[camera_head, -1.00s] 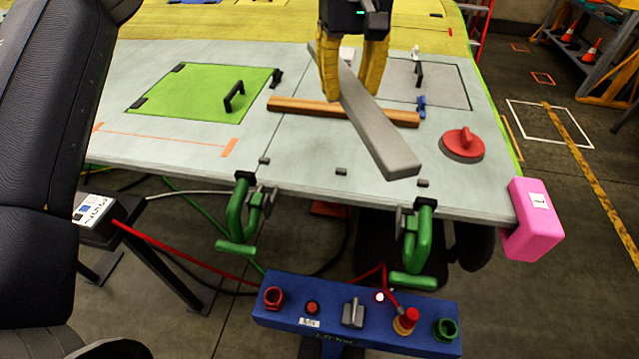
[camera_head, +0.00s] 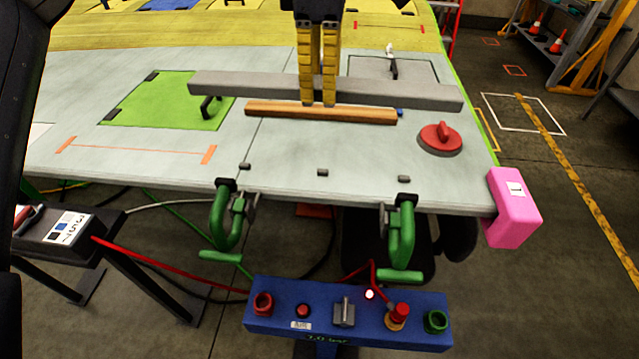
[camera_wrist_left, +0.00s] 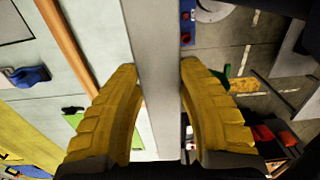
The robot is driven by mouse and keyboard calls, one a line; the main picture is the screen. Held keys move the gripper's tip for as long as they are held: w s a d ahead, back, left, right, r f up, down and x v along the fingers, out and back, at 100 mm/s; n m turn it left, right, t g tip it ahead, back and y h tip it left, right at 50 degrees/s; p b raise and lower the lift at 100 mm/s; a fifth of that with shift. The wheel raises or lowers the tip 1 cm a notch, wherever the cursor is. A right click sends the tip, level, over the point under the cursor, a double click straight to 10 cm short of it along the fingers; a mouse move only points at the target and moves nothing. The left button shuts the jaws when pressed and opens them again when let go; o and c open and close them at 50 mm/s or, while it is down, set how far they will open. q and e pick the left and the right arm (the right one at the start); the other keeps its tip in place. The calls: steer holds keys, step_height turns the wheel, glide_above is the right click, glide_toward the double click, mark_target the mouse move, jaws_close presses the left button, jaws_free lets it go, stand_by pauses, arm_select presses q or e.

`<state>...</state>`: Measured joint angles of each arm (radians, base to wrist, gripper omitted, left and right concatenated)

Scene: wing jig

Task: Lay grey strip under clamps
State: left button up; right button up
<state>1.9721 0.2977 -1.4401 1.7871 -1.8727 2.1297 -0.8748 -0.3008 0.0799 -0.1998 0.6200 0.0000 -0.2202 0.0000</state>
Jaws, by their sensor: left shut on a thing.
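The grey strip (camera_head: 405,94) runs left to right across the panel in the head view, roughly in line with the panel's front edge. My left gripper (camera_head: 318,102) is shut on it near its middle, fingers pointing down. In the left wrist view the strip (camera_wrist_left: 156,70) passes between the two yellow fingers (camera_wrist_left: 162,75). It appears held above the panel; the exact height is unclear. Two green clamps, a left one (camera_head: 221,222) and a right one (camera_head: 405,238), sit at the panel's front edge, nearer than the strip. My right gripper is out of view.
A wooden bar (camera_head: 360,115) lies on the panel (camera_head: 290,150) just in front of the strip. A red suction-cup handle (camera_head: 440,140) stands at right, a pink block (camera_head: 514,207) at the corner. A blue control box (camera_head: 345,316) stands before the panel. The panel between bar and clamps is mostly clear.

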mark_target(320, 188)
arm_select(q)
step_height(320, 188, down, 20)
steer(key=shift+r, duration=0.15)
stand_by(0.6)
steer(key=shift+f, duration=0.65)
steer(key=o, duration=1.3)
steer(key=shift+f, duration=0.1)
steer(key=shift+c, duration=0.2)
step_height(320, 188, up, 14)
steer(key=shift+f, duration=0.25)
